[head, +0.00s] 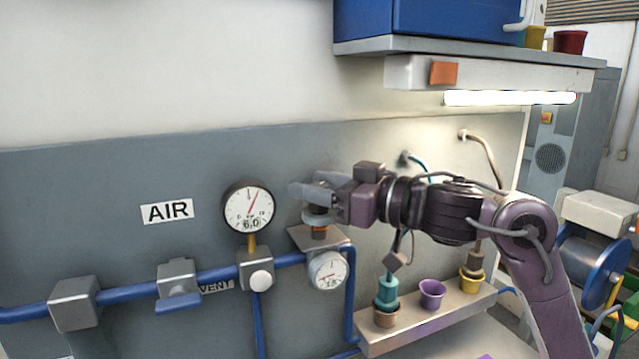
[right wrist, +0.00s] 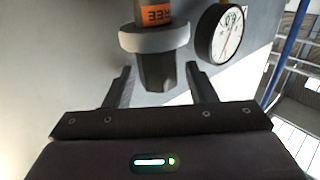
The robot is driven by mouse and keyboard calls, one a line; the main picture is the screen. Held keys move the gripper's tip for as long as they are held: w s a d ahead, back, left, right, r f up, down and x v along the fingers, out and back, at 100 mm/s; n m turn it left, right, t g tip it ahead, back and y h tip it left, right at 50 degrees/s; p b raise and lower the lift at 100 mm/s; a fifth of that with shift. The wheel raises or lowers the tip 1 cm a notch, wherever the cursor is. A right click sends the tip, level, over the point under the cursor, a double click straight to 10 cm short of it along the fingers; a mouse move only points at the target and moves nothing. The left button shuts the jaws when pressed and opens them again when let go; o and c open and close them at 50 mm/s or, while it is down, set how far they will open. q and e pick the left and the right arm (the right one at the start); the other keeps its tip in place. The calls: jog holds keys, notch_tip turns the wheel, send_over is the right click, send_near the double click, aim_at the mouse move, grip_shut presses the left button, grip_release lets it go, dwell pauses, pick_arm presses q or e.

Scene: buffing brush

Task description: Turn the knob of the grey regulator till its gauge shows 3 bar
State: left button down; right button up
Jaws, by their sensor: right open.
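The grey regulator (head: 320,240) sits on the blue pipe, with a small white gauge (head: 328,270) on its front; that reading is too small to tell. Its knob stands on top, largely hidden by my gripper in the head view. In the right wrist view the dark knob (right wrist: 155,72) has a grey collar and an orange label reading "FREE". My right gripper (head: 308,192) is open, with its fingertips on either side of the knob's end and gaps showing. A larger round gauge (head: 249,207) beside the AIR sign reads 6.0. My left gripper is out of view.
A grey valve with a blue handle (head: 178,300) is on the pipe to the left. A shelf (head: 430,318) with several coloured cups and fittings lies below my right arm. A lamp (head: 510,98) hangs under the upper shelf.

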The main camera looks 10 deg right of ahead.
jog(key=c, duration=1)
jog(key=shift+o, duration=0.2)
jog(key=shift+t, duration=0.3)
jog(key=shift+r+m+t+h+p, duration=0.1)
jog(key=shift+m+t+h+p, duration=0.6)
jog(key=shift+m+h, duration=0.4)
jog(key=m+t+h, duration=0.1)
jog(key=h, duration=0.1)
jog(key=shift+a+m+t+h, duration=0.1)
jog(key=shift+m+t+h, duration=0.2)
jog(key=m+t+h, duration=0.1)
jog(key=h, duration=0.1)
jog(key=shift+m+h, duration=0.3)
jog(key=shift+m, duration=0.1)
jog(key=m+h+b, duration=0.2)
jog(key=h+b, duration=0.1)
jog(key=b, duration=0.1)
jog(key=m+h+b, duration=0.2)
jog(key=h+b, duration=0.2)
jog(key=m+h+b, duration=0.2)
jog(key=h+b, duration=0.1)
jog(key=b, duration=0.1)
jog(key=shift+f+m+t, duration=0.3)
jog(key=shift+m, duration=0.1)
jog(key=shift+r+m+h+b, duration=0.2)
jog(key=shift+m+h+b, duration=0.3)
jog(key=shift+h+b, duration=0.55)
